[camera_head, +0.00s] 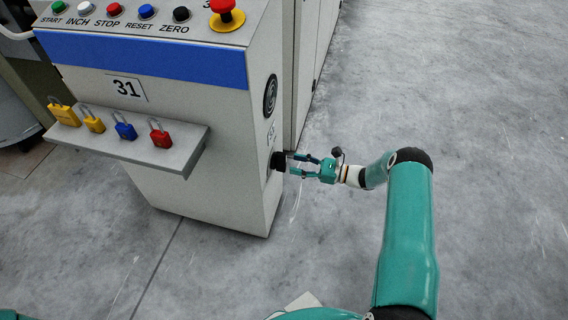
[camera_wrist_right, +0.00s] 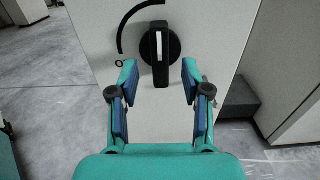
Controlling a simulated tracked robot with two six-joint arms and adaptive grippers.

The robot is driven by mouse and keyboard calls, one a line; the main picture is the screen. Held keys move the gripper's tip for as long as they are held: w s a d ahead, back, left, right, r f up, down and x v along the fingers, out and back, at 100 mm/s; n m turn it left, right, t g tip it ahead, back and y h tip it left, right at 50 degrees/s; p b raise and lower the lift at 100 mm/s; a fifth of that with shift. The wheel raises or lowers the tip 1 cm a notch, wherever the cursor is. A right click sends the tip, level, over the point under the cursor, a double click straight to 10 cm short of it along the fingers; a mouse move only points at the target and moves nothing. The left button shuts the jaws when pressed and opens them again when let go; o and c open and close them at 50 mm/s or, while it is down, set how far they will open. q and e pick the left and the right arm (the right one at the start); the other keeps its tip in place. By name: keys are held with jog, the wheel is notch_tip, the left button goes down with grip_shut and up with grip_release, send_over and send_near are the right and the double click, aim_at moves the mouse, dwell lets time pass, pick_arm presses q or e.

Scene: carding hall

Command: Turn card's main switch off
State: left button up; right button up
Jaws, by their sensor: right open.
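The card's main switch (camera_head: 278,161) is a black rotary knob on the right side face of the grey cabinet (camera_head: 215,180). In the right wrist view the switch (camera_wrist_right: 160,48) has a raised handle standing upright, with a white mark on its upper part. A black arc (camera_wrist_right: 125,25) curves to its upper left and ends near a small "O". My right gripper (camera_head: 299,164) is open and level with the switch. In the right wrist view its fingertips (camera_wrist_right: 159,72) lie either side of the handle's lower part, with gaps. My left gripper is out of view.
A ledge (camera_head: 185,166) on the cabinet front holds several coloured padlocks. Above are push buttons (camera_head: 115,9) and a red emergency stop (camera_head: 227,14) on yellow. A round black fitting (camera_head: 270,95) sits above the switch. The floor (camera_head: 480,110) to the right is clear.

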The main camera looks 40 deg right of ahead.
aim_at(280, 162)
jog(key=shift+x, duration=2.25)
